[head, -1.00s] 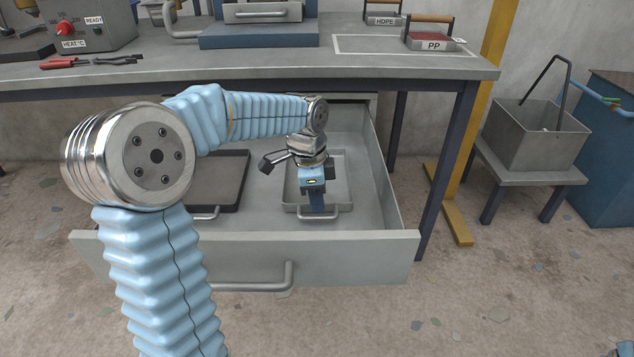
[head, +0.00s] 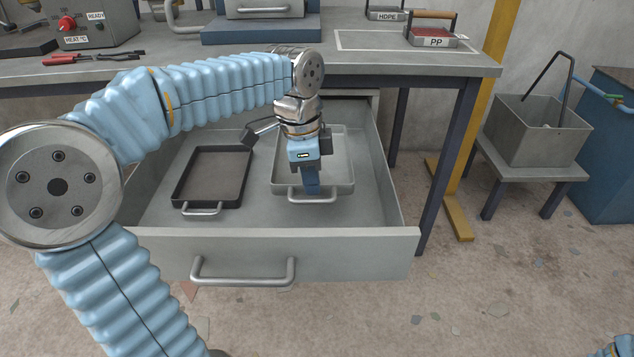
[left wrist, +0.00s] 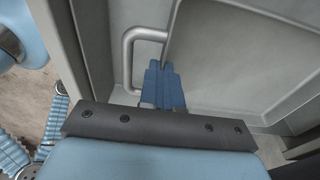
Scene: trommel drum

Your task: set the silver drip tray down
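The silver drip tray (head: 342,176) is a shallow grey tray with a bar handle, over the right half of the open drawer. The tray appears raised a little off the drawer floor. In the left wrist view the blue fingers (left wrist: 164,88) are close together at the handle, and the tray (left wrist: 240,50) spreads to the right. The fingers hide part of the handle. My right gripper is not in view.
The open drawer (head: 340,240) has raised walls and a front bar handle. A dark tray (head: 211,177) lies in its left half, with a narrow gap between the trays. The workbench (head: 290,62) overhangs the drawer's back. A grey bin (head: 535,135) stands on a stool at right.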

